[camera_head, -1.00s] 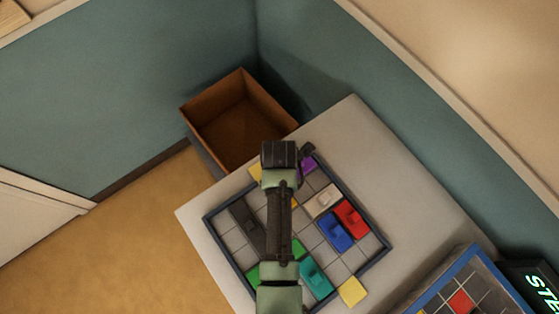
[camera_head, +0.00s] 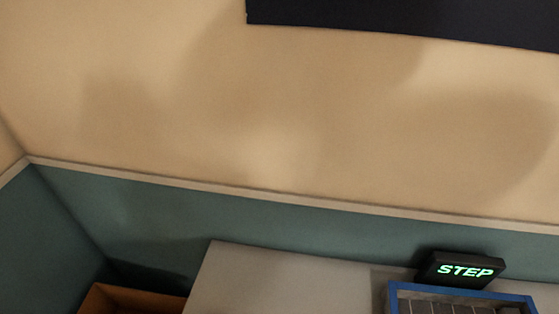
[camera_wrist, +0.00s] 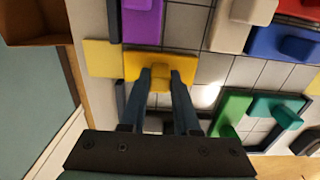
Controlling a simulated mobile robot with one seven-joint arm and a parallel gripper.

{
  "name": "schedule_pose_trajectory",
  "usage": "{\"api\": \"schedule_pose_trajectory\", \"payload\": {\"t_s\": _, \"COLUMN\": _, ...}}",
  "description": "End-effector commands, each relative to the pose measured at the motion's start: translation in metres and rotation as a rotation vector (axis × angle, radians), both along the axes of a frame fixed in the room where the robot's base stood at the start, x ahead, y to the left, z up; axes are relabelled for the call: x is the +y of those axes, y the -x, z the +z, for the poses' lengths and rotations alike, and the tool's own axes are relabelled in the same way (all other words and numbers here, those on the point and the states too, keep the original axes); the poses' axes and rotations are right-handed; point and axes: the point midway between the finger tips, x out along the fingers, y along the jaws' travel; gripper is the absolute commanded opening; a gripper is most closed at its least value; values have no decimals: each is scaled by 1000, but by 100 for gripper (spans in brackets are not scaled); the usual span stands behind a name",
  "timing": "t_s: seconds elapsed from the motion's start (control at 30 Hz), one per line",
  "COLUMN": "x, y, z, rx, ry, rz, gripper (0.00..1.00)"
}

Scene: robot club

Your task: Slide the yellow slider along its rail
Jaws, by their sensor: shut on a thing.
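The yellow slider (camera_wrist: 160,60) is a yellow block with a raised knob, lying in a grey-tiled puzzle board (camera_wrist: 212,70) in the wrist view. My gripper (camera_wrist: 161,77) reaches up from the bottom of that view, its two dark fingers closed on either side of the knob. A flat yellow square (camera_wrist: 103,58) lies at the board's left edge, beside the slider and in line with it. The fingers hide part of the slider's near side. The head view shows neither the slider nor my gripper.
A purple block (camera_wrist: 143,20) sits just above the slider, with cream (camera_wrist: 238,25) and blue (camera_wrist: 283,42) blocks to the right. Green (camera_wrist: 230,112) and teal (camera_wrist: 287,117) blocks lie lower right.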

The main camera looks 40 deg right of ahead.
Motion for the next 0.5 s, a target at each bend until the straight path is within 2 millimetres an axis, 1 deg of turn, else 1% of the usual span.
{"api": "schedule_pose_trajectory", "payload": {"t_s": 0.17, "x": -4, "y": 5, "z": 2, "rx": 1, "ry": 0, "rz": -1, "gripper": 0}}
{"api": "schedule_pose_trajectory", "payload": {"t_s": 0.5, "x": -18, "y": 25, "z": 2, "rx": 1, "ry": 1, "rz": -2, "gripper": 0}}
